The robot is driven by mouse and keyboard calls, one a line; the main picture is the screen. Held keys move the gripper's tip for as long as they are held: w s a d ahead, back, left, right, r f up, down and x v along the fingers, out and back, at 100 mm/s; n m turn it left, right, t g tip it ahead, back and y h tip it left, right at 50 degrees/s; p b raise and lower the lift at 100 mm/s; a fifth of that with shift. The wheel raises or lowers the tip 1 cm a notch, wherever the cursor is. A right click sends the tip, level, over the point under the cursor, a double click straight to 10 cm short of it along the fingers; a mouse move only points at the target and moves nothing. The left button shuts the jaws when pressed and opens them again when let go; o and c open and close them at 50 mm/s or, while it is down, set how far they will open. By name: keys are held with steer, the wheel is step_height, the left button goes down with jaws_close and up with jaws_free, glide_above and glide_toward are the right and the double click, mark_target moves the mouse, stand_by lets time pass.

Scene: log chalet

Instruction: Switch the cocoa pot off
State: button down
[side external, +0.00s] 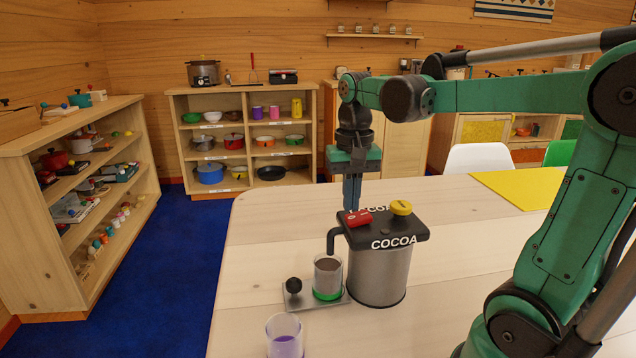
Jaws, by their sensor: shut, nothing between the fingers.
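The cocoa pot (379,275) stands on the wooden table, a grey cylinder with a black lid lettered COCOA. On its lid are a red rocker switch (357,217) with white marks and a yellow round knob (401,207). I cannot tell the switch's setting for sure. My gripper (352,206) points down just behind the red switch in this view, its fingers together and empty. The lower fingertips are partly hidden by the lid and switch, so I cannot tell whether they touch it.
A glass with brown drink and a green base (328,278) stands on the pot's tray beside a black ball-topped lever (294,285). A glass with purple contents (285,338) is at the front. The table's left part is clear. A yellow mat (520,188) lies at right.

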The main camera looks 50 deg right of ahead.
steer(key=shift+r, duration=2.45)
steer(key=a+f+n+t, duration=0.7)
steer(key=a+f+n, duration=0.1)
steer(key=a, duration=0.3)
steer(key=shift+s+f+n, duration=0.15)
steer(key=shift+f+n, duration=0.15)
steer(key=shift+n, duration=0.2)
